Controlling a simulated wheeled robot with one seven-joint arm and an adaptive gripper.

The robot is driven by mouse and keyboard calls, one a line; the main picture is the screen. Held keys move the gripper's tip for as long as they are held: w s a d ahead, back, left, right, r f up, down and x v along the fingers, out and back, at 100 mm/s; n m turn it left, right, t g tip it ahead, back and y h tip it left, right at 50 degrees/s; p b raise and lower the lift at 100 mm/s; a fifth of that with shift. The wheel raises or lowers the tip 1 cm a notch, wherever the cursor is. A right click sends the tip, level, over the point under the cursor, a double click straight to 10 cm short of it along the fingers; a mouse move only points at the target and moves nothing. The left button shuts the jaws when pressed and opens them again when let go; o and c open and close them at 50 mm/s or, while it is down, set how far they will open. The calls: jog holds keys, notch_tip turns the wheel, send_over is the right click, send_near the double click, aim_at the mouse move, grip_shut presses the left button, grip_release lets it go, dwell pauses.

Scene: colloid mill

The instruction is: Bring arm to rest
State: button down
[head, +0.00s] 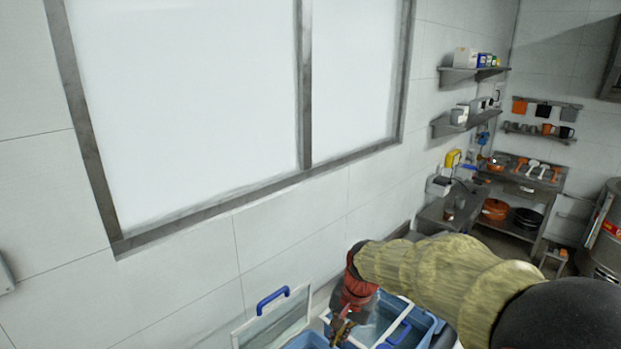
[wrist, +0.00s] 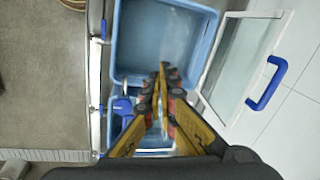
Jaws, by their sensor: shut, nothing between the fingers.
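My arm reaches in from the lower right of the head view, covered in a yellowish sleeve. My gripper (head: 341,328) is at its end, pointing down over blue tubs. In the wrist view my gripper (wrist: 162,72) has its yellow fingers together at the tips, with nothing between them. The fingers are above a large light-blue tub (wrist: 122,50) and a smaller blue tub (wrist: 117,127). From these views I cannot tell how high above the tubs the fingertips are.
A clear lid with a blue handle (head: 272,299) stands open beside the tubs, near the tiled wall; its handle also shows in the wrist view (wrist: 267,84). Shelves (head: 470,122) and a metal bench (head: 520,180) stand at the far right. A steel vessel (head: 604,235) is at the right edge.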

jog(key=s+d+f+n+t+b, duration=0.1)
jog(key=s+d+f+b, duration=0.3)
jog(key=s+b, duration=0.4)
jog(key=s+d+f+n+t+h+b, duration=0.1)
jog(key=s+d+f+n+t+b, duration=0.1)
jog(key=s+f+b, duration=0.4)
jog(key=s+d+f+n+t+b, duration=0.1)
jog(key=s+d+f+n+b, duration=0.2)
jog(key=s+b, duration=0.8)
jog(key=d+f+b, duration=0.1)
jog(key=d+f, duration=0.1)
jog(key=d, duration=0.1)
jog(key=shift+s+h, duration=0.15)
jog(key=shift+h, duration=0.25)
